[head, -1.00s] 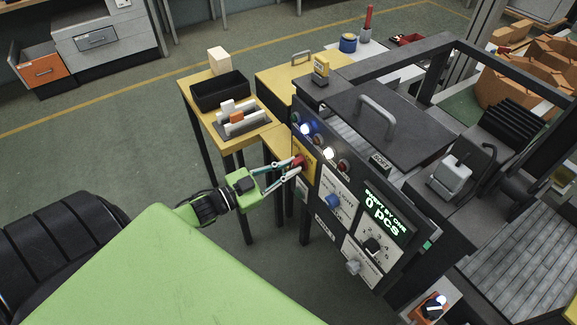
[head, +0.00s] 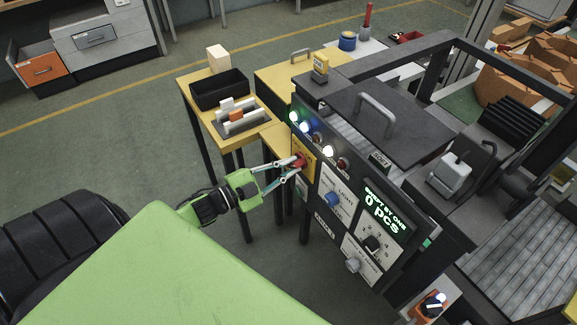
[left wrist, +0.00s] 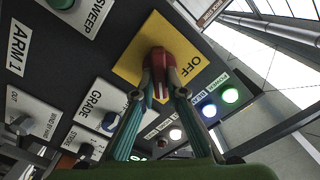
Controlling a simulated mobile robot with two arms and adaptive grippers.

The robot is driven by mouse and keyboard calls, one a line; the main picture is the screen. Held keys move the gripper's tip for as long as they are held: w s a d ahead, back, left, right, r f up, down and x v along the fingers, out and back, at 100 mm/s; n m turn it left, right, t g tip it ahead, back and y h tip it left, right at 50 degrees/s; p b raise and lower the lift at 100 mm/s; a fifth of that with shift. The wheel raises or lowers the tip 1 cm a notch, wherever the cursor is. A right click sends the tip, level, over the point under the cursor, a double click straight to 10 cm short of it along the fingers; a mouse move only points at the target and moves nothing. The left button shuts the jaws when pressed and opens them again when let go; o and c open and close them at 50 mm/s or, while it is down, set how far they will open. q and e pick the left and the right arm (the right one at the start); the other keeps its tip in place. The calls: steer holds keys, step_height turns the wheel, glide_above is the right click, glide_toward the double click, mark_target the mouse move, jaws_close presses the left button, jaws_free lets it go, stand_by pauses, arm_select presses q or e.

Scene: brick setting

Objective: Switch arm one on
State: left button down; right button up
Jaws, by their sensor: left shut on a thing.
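A red rotary switch handle (head: 299,160) sits on a yellow plate (head: 305,149) on the dark control panel. In the left wrist view the red handle (left wrist: 165,60) stands on the yellow plate (left wrist: 133,62), where the word OFF is readable. My left gripper (left wrist: 160,88) is shut on the red handle, one finger on each side. An "ARM 1" label (left wrist: 18,48) is on the panel at the left. In the head view a green lamp (head: 295,116) and a white lamp (head: 328,151) are lit. My right gripper is not in view.
The panel also carries a blue knob (head: 333,200), a display reading 0 pcs (head: 385,213) and a grey knob (head: 353,265). A yellow side table (head: 262,137) with a black bin (head: 219,90) stands behind my gripper. Open floor lies to the left.

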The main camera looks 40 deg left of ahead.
arm_select(q)
steer(key=c, duration=2)
jaws_free()
steer(key=shift+c, duration=0.2)
steer(key=shift+s, duration=0.15)
steer(key=v, duration=1.1)
steer(key=shift+s+a, duration=0.2)
steer(key=shift+s, duration=0.15)
steer(key=shift+f, duration=0.15)
